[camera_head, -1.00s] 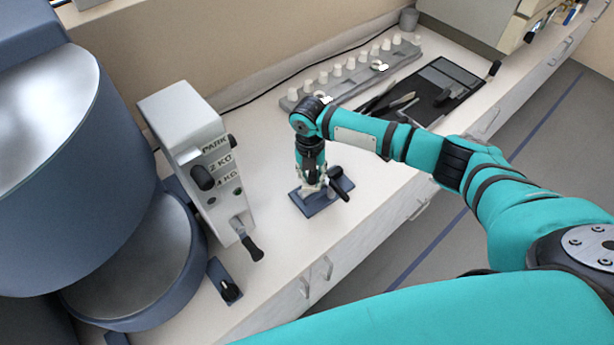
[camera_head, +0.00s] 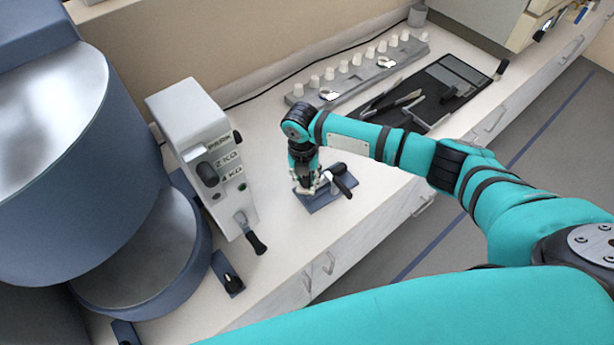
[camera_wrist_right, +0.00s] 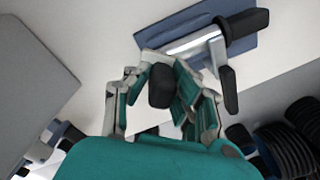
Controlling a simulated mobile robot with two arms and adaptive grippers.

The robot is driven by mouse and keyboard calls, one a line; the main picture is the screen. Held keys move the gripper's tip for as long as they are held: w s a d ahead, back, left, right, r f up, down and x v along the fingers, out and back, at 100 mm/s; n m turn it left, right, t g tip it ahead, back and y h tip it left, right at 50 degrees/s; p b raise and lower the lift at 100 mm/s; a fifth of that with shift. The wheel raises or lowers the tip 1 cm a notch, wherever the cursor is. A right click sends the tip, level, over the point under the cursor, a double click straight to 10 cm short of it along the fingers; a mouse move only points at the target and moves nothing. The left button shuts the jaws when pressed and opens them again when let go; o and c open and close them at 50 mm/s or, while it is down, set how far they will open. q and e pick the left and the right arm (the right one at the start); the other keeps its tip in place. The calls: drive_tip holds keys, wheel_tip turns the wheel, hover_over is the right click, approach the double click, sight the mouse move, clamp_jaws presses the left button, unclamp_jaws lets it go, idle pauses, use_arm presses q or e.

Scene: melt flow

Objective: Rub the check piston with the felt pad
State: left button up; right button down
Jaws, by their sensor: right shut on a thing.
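The check piston (camera_wrist_right: 195,42) appears to be the shiny metal cylinder with black ends lying on a blue stand (camera_head: 316,203) on the bench. It also shows in the head view (camera_head: 328,180), just right of my right gripper (camera_head: 306,186). In the right wrist view my right gripper (camera_wrist_right: 163,95) is shut on a rounded black piece (camera_wrist_right: 161,86), which I take for the grip of the felt pad. The pad's underside is hidden, and I cannot tell whether it touches the piston. My left gripper is out of view.
A grey tester (camera_head: 215,150) with black knobs and a lever stands left of the stand, beside large blue drums. A rack with white pegs (camera_head: 362,68) and a black tool tray (camera_head: 450,70) lie behind my right arm. The bench front edge is close.

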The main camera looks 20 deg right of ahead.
wheel_tip(320, 180, up, 3)
drive_tip(key=shift+p, duration=1.2)
drive_tip(key=shift+r, duration=1.35)
drive_tip(key=shift+r, duration=1.55)
